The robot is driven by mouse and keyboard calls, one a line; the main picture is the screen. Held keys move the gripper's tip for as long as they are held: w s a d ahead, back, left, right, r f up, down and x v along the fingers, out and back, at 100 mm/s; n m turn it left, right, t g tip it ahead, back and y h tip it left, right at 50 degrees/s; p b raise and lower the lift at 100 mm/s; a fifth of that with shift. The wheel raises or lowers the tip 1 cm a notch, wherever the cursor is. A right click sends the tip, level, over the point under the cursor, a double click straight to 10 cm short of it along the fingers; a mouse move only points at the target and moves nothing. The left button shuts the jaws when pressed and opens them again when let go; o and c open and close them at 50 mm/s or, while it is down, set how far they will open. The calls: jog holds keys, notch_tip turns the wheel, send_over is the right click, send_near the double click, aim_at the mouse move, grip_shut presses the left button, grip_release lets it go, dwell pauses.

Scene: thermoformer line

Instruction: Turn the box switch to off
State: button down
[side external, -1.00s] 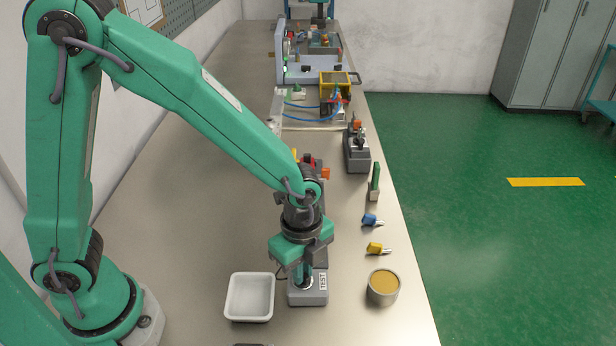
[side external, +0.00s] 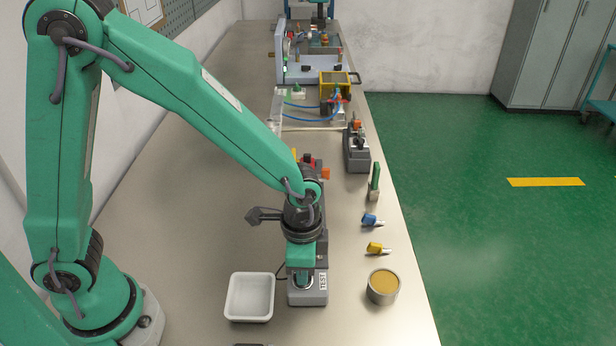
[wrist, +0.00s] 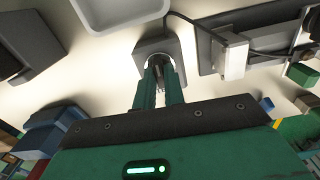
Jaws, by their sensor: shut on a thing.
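A small grey switch box (side external: 308,297) with a white TEST label stands on the bench, right of the white tray. It also shows in the wrist view (wrist: 152,45). My gripper (side external: 303,279) points straight down over its top. In the wrist view my gripper (wrist: 160,76) has its two green fingers shut on the dark knob (wrist: 157,62) on top of the box. The fingers hide most of the knob, so I cannot tell its setting.
The white tray (side external: 231,298) stands close on the left. A round tin (side external: 383,299) stands on the right. Yellow-handled (side external: 376,248) and blue-handled (side external: 371,219) pieces lie near the bench's right edge. Another grey box with a knob (side external: 356,160) stands farther back.

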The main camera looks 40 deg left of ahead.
jog(key=shift+n, duration=0.4)
jog(key=c, duration=1.5)
grip_release()
jog(key=shift+r, duration=0.1)
jog(key=shift+r, duration=3.9)
jog(key=shift+s+a+r+n+t, duration=0.95)
jog(key=shift+s+a+r+n, duration=0.8)
jog(key=shift+a, duration=1.15)
jog(key=shift+s+a+r+n+t, duration=1.05)
jog(key=shift+a+r, duration=1.15)
jog(key=shift+a, duration=0.75)
jog(key=shift+s+a+r+n+t, duration=0.8)
jog(key=shift+s+a+r+n, duration=1)
jog(key=shift+a, duration=1.1)
